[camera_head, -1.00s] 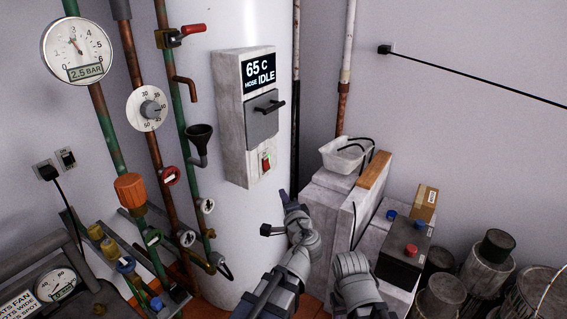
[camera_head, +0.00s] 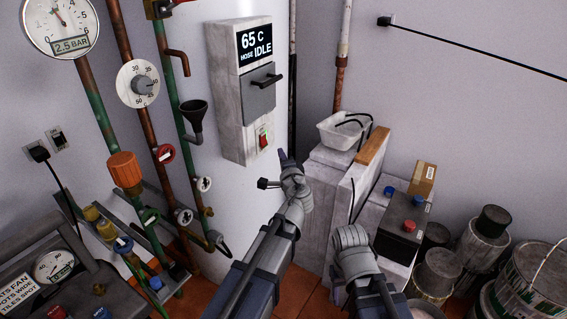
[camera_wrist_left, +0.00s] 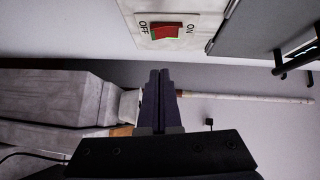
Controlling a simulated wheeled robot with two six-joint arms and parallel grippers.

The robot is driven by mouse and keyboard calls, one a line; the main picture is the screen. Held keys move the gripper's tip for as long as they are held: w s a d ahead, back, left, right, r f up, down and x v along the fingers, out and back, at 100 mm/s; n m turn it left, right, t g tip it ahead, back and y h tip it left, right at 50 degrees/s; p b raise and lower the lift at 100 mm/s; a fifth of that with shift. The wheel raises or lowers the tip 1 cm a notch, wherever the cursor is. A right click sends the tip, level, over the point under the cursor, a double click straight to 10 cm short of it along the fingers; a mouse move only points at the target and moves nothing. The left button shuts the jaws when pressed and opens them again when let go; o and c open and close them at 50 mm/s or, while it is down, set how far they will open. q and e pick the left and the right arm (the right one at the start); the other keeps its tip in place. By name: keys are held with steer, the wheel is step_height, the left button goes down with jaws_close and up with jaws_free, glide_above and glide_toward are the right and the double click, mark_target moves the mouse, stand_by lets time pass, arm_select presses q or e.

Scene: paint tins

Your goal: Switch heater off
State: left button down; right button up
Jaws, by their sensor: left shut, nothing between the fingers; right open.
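The heater is a tall white cylinder (camera_head: 245,190) with a grey control box (camera_head: 229,91) on its front. The box's display (camera_head: 255,45) reads 65 C and IDLE. A red rocker switch (camera_head: 263,138) with a green-lit edge sits low on the box. The left wrist view shows the switch (camera_wrist_left: 166,31) between the words OFF, at left, and ON, at right. My left gripper (camera_head: 283,156) is shut and empty, right of and slightly below the switch, apart from it. Its fingertips (camera_wrist_left: 158,72) also show in the wrist view. Of my right arm only a link shows, with no fingers visible.
A grey flap with a dark handle (camera_head: 266,81) is above the switch. Pipes, valves and a black funnel (camera_head: 194,116) are left of the box. A white tub (camera_head: 343,131) stands on blocks at right. Paint tins (camera_head: 524,283) are at the far right.

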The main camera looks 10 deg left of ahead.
mark_target(264, 140)
arm_select(q)
steer(key=w+a, duration=0.4)
steer(key=a, duration=0.1)
steer(key=shift+w+a+f+b, duration=0.15)
steer(key=shift+w+f+b, duration=0.2)
steer(key=shift+f, duration=0.1)
